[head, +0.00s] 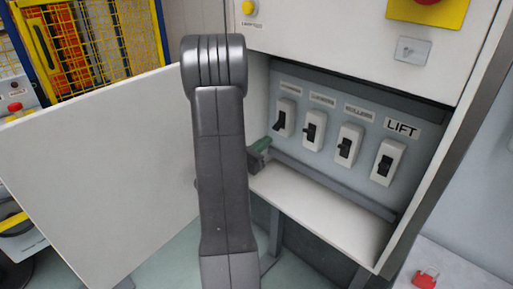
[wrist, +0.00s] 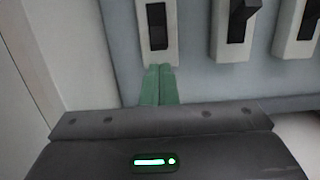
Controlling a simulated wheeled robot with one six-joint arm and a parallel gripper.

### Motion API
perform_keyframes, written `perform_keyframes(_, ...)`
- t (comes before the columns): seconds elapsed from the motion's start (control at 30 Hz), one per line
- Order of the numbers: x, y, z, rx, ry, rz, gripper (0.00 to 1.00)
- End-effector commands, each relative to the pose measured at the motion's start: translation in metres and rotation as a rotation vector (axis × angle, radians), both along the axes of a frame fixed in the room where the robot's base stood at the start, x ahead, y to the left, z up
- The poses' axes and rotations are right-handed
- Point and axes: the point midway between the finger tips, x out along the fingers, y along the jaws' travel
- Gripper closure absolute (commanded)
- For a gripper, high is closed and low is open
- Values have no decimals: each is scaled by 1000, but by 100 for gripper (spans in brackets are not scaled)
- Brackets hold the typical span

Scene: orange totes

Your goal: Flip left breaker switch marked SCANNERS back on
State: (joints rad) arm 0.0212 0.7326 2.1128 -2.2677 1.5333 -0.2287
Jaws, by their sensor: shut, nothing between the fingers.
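The leftmost breaker (head: 285,116) in the open cabinet is a white housing with a black lever; its small label (head: 291,89) is too blurred to read surely. Its lever appears to point down, and it also shows at the top of the wrist view (wrist: 157,30). My gripper (head: 259,147) shows green fingers just below and left of that breaker, partly hidden by my arm. In the wrist view the green fingers (wrist: 159,84) are together and empty, their tips at the lower edge of the housing, below the lever. I cannot tell whether they touch it.
More breakers stand to the right, the last under a LIFT label (head: 402,128). A white ledge (head: 325,214) lies below them. The open cabinet door (head: 95,175) is at left. A red padlock (head: 425,279) lies at lower right.

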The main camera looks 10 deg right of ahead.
Motion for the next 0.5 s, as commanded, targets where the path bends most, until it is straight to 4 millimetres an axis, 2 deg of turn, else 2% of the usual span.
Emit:
perform_keyframes(0.03, 5, -8, 3, 0, -2, -5, 100)
perform_keyframes(0.23, 21, -28, 6, 0, -2, -3, 100)
perform_keyframes(0.5, 28, -36, 7, 0, 0, 0, 100)
